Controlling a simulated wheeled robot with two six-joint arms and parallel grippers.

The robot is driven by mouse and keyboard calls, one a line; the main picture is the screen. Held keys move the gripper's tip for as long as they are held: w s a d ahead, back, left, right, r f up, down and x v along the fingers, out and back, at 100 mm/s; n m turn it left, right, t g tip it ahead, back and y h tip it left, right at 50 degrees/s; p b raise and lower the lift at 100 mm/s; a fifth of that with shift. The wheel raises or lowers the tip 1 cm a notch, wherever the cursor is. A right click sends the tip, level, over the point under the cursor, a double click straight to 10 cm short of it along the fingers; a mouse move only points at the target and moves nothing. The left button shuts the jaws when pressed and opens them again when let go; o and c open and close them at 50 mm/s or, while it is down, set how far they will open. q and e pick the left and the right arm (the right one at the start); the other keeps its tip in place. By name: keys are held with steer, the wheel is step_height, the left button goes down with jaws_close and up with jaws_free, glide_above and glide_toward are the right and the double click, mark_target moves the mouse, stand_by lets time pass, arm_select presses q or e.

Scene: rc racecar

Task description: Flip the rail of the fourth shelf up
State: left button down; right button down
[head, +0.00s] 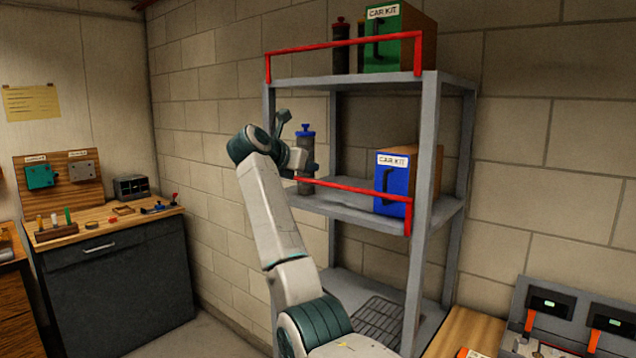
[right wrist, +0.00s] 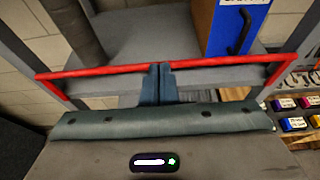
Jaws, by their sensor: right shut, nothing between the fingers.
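The grey shelf unit (head: 428,150) has a red rail (head: 345,188) at the front of its middle visible shelf (head: 340,209). In the head view this rail's bar shows above the shelf's front edge; I cannot tell its exact tilt. In the right wrist view the rail (right wrist: 230,62) runs across the picture. My right gripper (right wrist: 160,68) is shut and empty, its fingertips overlapping the middle of the bar; contact is unclear. In the head view my right wrist hides most of the gripper. The top shelf's red rail (head: 340,44) stands upright. My left gripper is out of view.
A blue car kit box (head: 392,185) and a blue-topped dark canister (head: 305,150) stand on the middle shelf. A green car kit box (head: 385,50) stands on top. A workbench (head: 115,285) is at left, and a wooden table (head: 465,335) at lower right.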

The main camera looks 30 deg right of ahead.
steer(key=s+a+r+b, duration=0.1)
steer(key=a+r, duration=0.2)
steer(key=r, duration=0.2)
steer(key=shift+b, duration=0.3)
